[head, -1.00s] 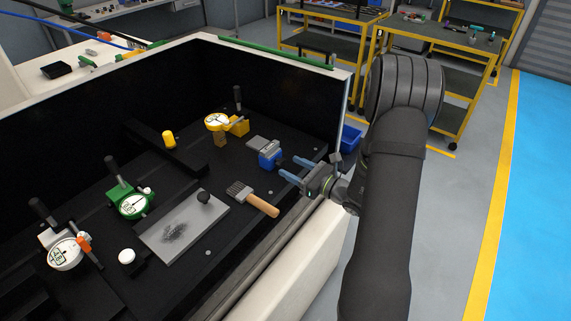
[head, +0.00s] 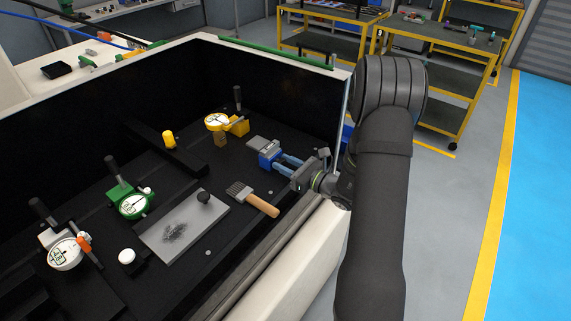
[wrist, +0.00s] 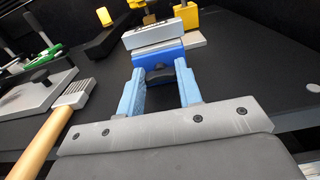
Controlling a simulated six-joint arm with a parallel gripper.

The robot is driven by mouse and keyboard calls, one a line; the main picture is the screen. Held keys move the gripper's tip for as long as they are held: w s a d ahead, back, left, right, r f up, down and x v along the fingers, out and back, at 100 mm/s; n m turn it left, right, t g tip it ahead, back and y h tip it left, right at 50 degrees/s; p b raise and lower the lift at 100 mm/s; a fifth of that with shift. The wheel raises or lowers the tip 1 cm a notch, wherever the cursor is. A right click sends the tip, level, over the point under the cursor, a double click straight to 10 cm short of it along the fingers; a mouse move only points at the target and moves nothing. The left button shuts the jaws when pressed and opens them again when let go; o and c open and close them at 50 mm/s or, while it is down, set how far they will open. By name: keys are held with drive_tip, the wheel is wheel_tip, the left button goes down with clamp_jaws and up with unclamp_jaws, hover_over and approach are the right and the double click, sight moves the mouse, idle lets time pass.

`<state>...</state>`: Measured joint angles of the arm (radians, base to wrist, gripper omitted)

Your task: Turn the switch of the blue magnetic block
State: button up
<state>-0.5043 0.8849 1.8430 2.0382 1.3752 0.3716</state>
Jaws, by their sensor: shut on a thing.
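The blue magnetic block (head: 266,160) stands on the black bench top and has a grey upper part. In the wrist view the block (wrist: 158,54) is straight ahead, with its dark switch (wrist: 160,75) on the near face. My gripper (head: 280,161) reaches in from the right, level with the block. In the wrist view its blue fingers (wrist: 161,72) lie on either side of the switch and are shut on it. The finger ends partly hide the switch's sides, so its exact angle is hard to tell.
A brush (head: 254,200) with a wooden handle lies close in front of the gripper. A grey plate (head: 180,230) with a black knob is further left. A yellow dial gauge base (head: 239,126) stands behind. The bench's pale front edge (head: 290,245) runs below my arm.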

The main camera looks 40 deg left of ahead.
drive_tip(key=shift+m, duration=0.3)
drive_tip(key=shift+w+m, duration=0.1)
drive_tip(key=shift+m, duration=2.5)
drive_tip(key=o, duration=1)
